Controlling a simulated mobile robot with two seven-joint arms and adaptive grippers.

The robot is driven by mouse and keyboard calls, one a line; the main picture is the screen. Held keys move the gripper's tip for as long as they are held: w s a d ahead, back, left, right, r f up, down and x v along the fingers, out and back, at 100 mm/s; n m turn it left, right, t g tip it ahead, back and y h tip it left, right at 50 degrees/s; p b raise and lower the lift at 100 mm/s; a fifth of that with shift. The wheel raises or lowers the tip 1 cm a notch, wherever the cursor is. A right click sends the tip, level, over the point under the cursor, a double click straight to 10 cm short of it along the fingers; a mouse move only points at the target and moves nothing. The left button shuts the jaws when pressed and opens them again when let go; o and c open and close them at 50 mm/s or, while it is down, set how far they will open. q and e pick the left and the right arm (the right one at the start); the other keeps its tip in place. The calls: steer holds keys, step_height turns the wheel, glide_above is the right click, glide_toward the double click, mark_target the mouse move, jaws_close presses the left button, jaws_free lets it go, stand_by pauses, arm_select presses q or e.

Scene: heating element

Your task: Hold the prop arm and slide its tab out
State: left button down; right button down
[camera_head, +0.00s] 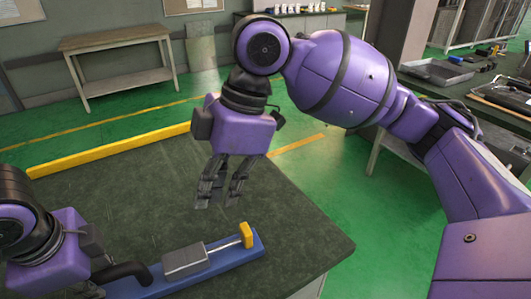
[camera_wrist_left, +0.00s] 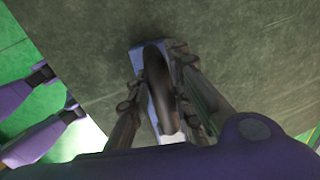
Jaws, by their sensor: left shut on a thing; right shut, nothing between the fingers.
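A long blue base (camera_head: 225,268) lies on the dark table, with a grey block (camera_head: 185,261) on it. A thin rod runs from the block to an upright yellow tab (camera_head: 246,235) at the base's right end. A dark curved prop arm (camera_head: 125,271) is at the base's left end. My left gripper (camera_wrist_left: 160,62) is shut on the prop arm, which shows between its fingers in the left wrist view (camera_wrist_left: 157,85). Its fingers are mostly hidden in the head view. My right gripper (camera_head: 222,202) points down above the table, shut and empty, behind and left of the yellow tab, apart from it.
The dark green table top (camera_head: 120,205) is clear behind the base. Its right edge (camera_head: 335,250) lies just beyond the yellow tab. A wooden table (camera_head: 115,40) stands by the back wall.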

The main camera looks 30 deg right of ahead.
arm_select(q)
steer(key=shift+s+f, duration=0.1)
steer(key=shift+f, duration=0.1)
steer(key=c, duration=1.5)
jaws_free()
steer(key=shift+r, duration=0.1)
steer(key=shift+r, duration=0.1)
